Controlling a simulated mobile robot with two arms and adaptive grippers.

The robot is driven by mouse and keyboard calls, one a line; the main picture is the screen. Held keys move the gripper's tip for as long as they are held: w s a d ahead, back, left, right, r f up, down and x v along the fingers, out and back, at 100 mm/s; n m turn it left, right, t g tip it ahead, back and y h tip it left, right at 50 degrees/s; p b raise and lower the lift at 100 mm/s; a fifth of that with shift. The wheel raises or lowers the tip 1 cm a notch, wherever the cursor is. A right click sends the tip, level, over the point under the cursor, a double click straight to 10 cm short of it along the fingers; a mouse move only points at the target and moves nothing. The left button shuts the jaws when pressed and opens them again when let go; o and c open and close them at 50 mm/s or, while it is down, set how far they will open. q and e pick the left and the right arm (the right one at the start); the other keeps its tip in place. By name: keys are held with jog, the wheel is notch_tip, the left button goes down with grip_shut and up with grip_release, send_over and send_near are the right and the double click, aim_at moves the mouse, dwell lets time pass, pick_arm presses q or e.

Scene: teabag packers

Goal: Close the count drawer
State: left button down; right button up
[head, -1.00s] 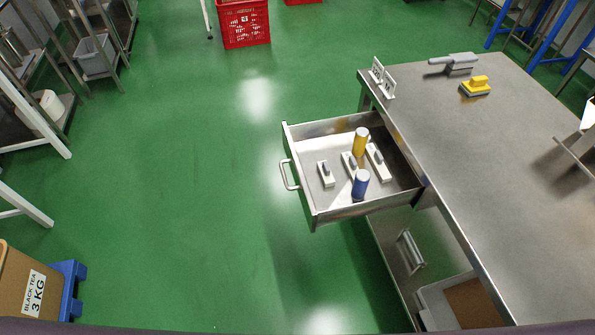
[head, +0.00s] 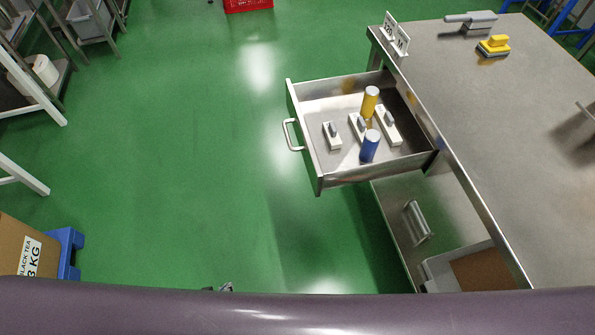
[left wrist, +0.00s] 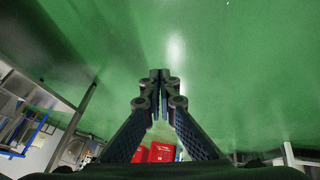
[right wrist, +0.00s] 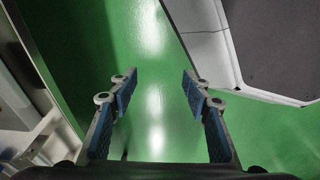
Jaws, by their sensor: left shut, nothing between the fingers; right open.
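The count drawer (head: 309,150) is pulled out from the left side of the steel table, with its bar handle (head: 291,134) facing left. A yellow cylinder (head: 370,101), a blue cylinder (head: 370,146) and three small white blocks with grey knobs (head: 332,137) stand inside it. My left gripper (head: 221,288) barely shows at the bottom of the head view, well below and left of the handle. The left wrist view shows its fingers (left wrist: 160,80) shut and empty. My right gripper (right wrist: 160,78) is open and empty above the green floor in its wrist view.
The steel table (head: 470,100) carries a yellow-handled brush (head: 494,44), a grey tool (head: 472,18) and white stands (head: 395,38). A grey bin (head: 440,268) sits on the lower shelf. A cardboard box (head: 25,250) stands at left. The floor left of the drawer is clear.

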pick_arm(q)
jog(key=w+d+r+n+t+h+b, duration=0.1)
jog(key=w+d+r+n+t+b, duration=0.15)
jog(key=w+r, duration=0.4)
jog(key=n+t+h+b, duration=0.7)
jog(key=b, duration=0.4)
send_near(306, 154)
jog(key=s+a, duration=0.5)
jog(key=a, duration=0.1)
pick_arm(e)
jog(key=w+a+r+t, duration=0.1)
jog(key=w+r, duration=1)
jog(key=r, duration=0.1)
pick_arm(q)
jog(key=shift+s+d+p+x, duration=0.2)
jog(key=shift+d+p+x, duration=0.25)
jog(key=shift+x, duration=1.75)
jog(key=shift+s+d+p+x, duration=0.25)
jog(key=shift+p+x, duration=0.3)
jog(key=shift+x, duration=1.7)
jog(key=shift+s+d+p+x, duration=0.15)
jog(key=shift+d+p+x, duration=0.3)
jog(key=shift+x, duration=1.75)
pick_arm(e)
notch_tip(306, 154, down, 9)
jog(key=s, duration=0.1)
jog(key=shift+s+a+r, duration=0.15)
jog(key=shift+s, duration=0.2)
